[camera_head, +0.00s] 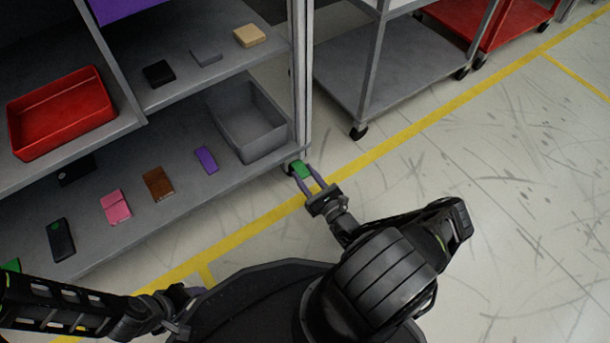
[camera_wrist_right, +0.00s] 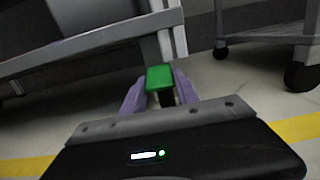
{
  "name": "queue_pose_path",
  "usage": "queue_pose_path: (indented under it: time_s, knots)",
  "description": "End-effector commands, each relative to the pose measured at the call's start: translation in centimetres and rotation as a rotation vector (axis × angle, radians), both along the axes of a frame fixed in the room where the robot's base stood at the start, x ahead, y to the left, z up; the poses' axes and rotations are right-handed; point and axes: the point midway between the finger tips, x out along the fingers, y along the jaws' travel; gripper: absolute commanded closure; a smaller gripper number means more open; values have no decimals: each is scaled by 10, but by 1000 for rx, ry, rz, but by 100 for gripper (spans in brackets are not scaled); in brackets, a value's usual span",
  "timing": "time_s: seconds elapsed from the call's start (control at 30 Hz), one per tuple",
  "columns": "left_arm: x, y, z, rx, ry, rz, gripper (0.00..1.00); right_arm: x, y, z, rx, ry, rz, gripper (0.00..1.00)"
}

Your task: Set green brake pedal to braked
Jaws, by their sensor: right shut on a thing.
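The green brake pedal (camera_head: 301,169) is on the caster at the near right corner of the grey shelf cart. My right gripper (camera_head: 307,178) has its two purple-grey fingers on either side of the pedal and is shut on it. In the right wrist view the green pedal (camera_wrist_right: 159,78) sits between the fingertips of the right gripper (camera_wrist_right: 160,90), with a dark wheel part just below it. The pedal's exact tilt is hard to tell. My left gripper (camera_head: 178,325) is low at the lower left, away from the cart; its fingers are too unclear to read.
The shelf cart (camera_head: 215,190) holds a red bin (camera_head: 60,112), a grey bin (camera_head: 248,120) and several small boxes. A second grey cart (camera_head: 400,75) stands to the right, with its caster (camera_head: 358,133) nearby. Open floor with yellow lines lies to the right.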

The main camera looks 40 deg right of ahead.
Motion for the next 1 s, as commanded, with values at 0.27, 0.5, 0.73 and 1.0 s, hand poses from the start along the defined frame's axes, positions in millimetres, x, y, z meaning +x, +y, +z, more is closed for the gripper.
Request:
queue_pose_path:
  time_s: [0.27, 0.5, 0.73, 1.0]
  knots:
    - [0, 0, 0, 0, -1, 0, 42, 0, 0, 0, 1, 2, 0, 48]
    - [0, 0, 0, 0, 0, 0, 42, 0, 0, 0, 1, 2, 0, 42]
    - [0, 0, 4, 1, 0, 0, 42, -8, 0, 0, 0, 2, -1, 42]
    - [-3, -1, 17, 3, 1, -1, 42, -49, 0, -2, 0, 4, -2, 42]
